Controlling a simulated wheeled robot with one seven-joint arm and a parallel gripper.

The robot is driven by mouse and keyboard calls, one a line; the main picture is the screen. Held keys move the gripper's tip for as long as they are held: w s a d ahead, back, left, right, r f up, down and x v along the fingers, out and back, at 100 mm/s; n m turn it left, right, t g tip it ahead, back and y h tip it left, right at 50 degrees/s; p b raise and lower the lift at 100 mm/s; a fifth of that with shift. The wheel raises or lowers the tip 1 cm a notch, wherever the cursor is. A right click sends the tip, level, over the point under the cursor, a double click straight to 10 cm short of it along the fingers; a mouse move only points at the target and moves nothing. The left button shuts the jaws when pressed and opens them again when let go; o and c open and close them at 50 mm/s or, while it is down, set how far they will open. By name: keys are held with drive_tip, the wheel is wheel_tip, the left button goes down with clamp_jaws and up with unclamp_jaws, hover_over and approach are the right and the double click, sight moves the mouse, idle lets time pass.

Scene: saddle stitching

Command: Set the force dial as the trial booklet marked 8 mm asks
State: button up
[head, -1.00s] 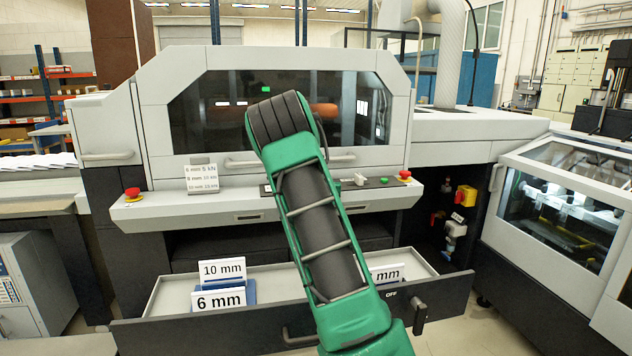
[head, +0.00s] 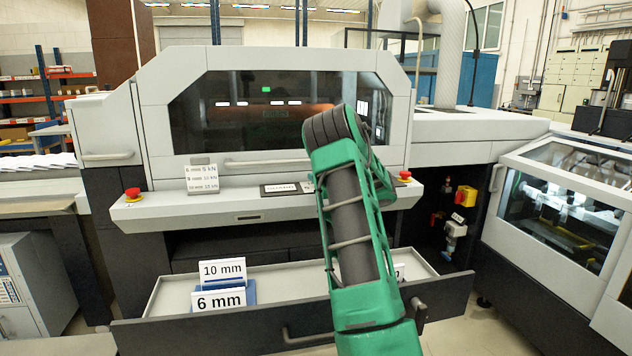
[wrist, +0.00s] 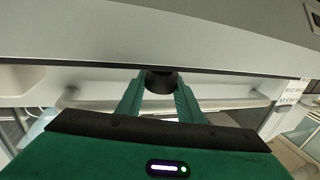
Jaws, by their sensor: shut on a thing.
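In the wrist view my gripper (wrist: 159,92) has its two green fingers on either side of a dark round knob (wrist: 161,80), shut on it. It looks like the force dial; its marks are not visible. In the head view my arm hides the dial and my gripper. A small card with thickness and kN lines (head: 202,178) stands on the machine's front ledge. Booklets marked 10 mm (head: 222,268) and 6 mm (head: 219,299) stand in the open drawer (head: 170,297). Another label (head: 399,271) is mostly behind my arm, its number hidden.
The ledge (head: 165,212) carries a small display (head: 281,188) and red stop buttons at the left (head: 132,193) and right (head: 405,175). The open drawer juts out below. A glass-covered machine (head: 570,210) stands at the right.

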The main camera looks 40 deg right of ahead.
drive_tip(key=n+y, duration=0.1)
drive_tip(key=y, duration=0.1)
drive_tip(key=n+y, duration=0.2)
drive_tip(key=y, duration=0.1)
drive_tip(key=shift+d+r+n+t+y, duration=0.1)
drive_tip(key=shift+n+t+y, duration=0.2)
drive_tip(key=shift+n+y, duration=1)
drive_tip(key=shift+y, duration=0.7)
drive_tip(key=o, duration=1.1)
drive_tip(key=shift+f, duration=0.2)
drive_tip(key=shift+c, duration=0.2)
drive_tip(key=v, duration=1)
drive_tip(key=shift+s+r, duration=0.2)
drive_tip(key=shift+s, duration=0.1)
